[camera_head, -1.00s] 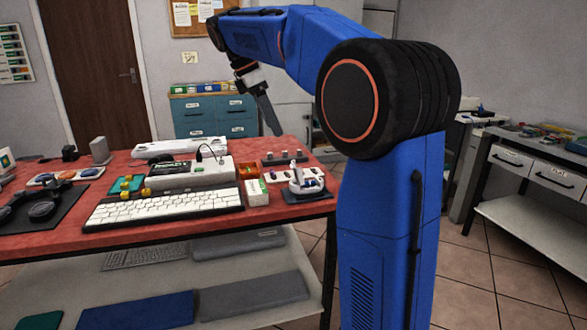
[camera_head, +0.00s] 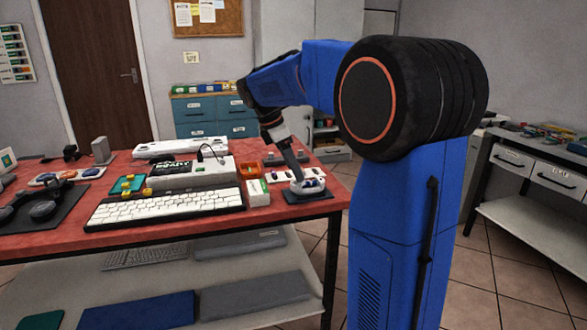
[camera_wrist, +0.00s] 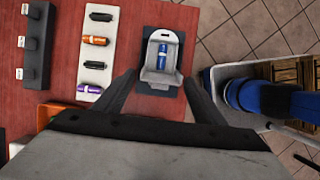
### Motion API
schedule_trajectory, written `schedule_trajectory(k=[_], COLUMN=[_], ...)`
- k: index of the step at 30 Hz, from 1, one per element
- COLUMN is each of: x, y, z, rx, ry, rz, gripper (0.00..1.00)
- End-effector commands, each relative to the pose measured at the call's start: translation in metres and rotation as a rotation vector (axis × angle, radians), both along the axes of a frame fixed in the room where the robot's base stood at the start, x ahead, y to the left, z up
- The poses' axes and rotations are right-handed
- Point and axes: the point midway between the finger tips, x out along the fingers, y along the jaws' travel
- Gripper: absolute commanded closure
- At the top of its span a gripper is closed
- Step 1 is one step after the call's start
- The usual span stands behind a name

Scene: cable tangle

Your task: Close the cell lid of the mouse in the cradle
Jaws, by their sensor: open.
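The mouse (camera_wrist: 161,78) is a light grey shell in a dark cradle (camera_wrist: 176,98), seen from above in the wrist view. A blue cell (camera_wrist: 162,54) lies in its open bay. A white slotted piece (camera_wrist: 166,36) at the far end looks like the raised cell lid; its exact angle is unclear. In the head view the mouse (camera_head: 309,186) sits near the table's right front corner, partly covered by my gripper (camera_head: 296,178). In the wrist view my gripper (camera_wrist: 160,76) is open, its fingers on either side of the mouse's near end, with nothing held.
A white strip (camera_wrist: 96,51) with several cells and a dark block (camera_wrist: 35,45) stand left of the cradle. An orange bin (camera_wrist: 58,113) is nearby. In the head view, a small white box (camera_head: 257,193) and a keyboard (camera_head: 165,208) lie further left.

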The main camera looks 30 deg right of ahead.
Motion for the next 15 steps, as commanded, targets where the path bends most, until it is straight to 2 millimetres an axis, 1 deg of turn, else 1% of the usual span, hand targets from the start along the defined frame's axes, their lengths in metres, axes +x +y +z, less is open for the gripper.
schedule_trajectory(k=[3,11,12,14,15], x=[-0.0006,-0.0006,-0.0006,-0.0006,-0.0006], y=[-0.0019,-0.0022,-0.0022,-0.0022,-0.0022], z=[-0.0048,-0.0056,-0.0055,-0.0055,-0.0055], rx=[0.0,0.0,0.0,0.0,0.0], ry=[0.0,0.0,-0.001,0.0,0.0], rz=[0.0,0.0,0.0,0.0,0.0], gripper=[0.36,0.36,0.41,0.55,0.65])
